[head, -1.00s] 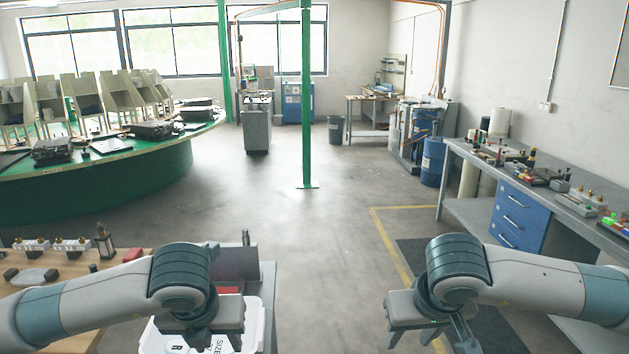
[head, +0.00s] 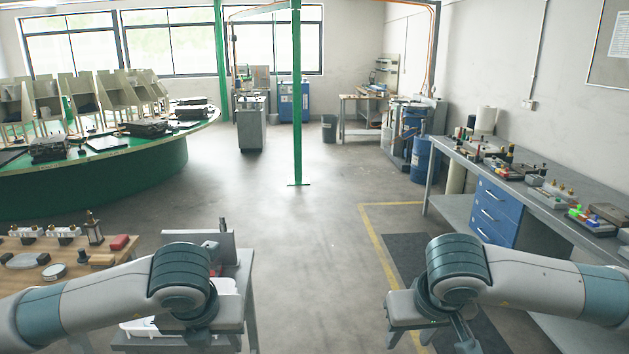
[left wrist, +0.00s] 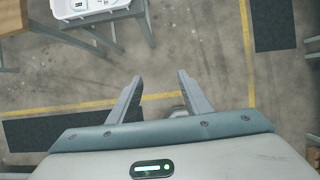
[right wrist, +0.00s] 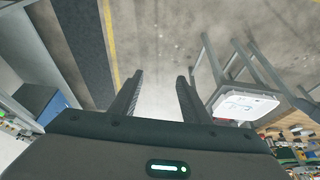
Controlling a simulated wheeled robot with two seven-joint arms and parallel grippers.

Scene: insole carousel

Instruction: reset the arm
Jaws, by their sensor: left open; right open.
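My left gripper (head: 197,341) is in the lower left of the head view, partly cut off by the bottom edge. In the left wrist view my left gripper (left wrist: 158,82) has its two fingers apart with only floor between them. My right gripper (head: 432,336) is in the lower right of the head view. In the right wrist view my right gripper (right wrist: 160,78) also has its fingers apart and holds nothing. Both arms are bent alike in front of me, with the grippers hanging down.
A wooden table (head: 28,252) with small parts and a grey stand with a white bin (left wrist: 92,8) are at lower left, beside my left arm. A grey workbench (head: 560,205) with blue drawers is at right. A green carousel (head: 95,185) stands far left. The middle floor is clear.

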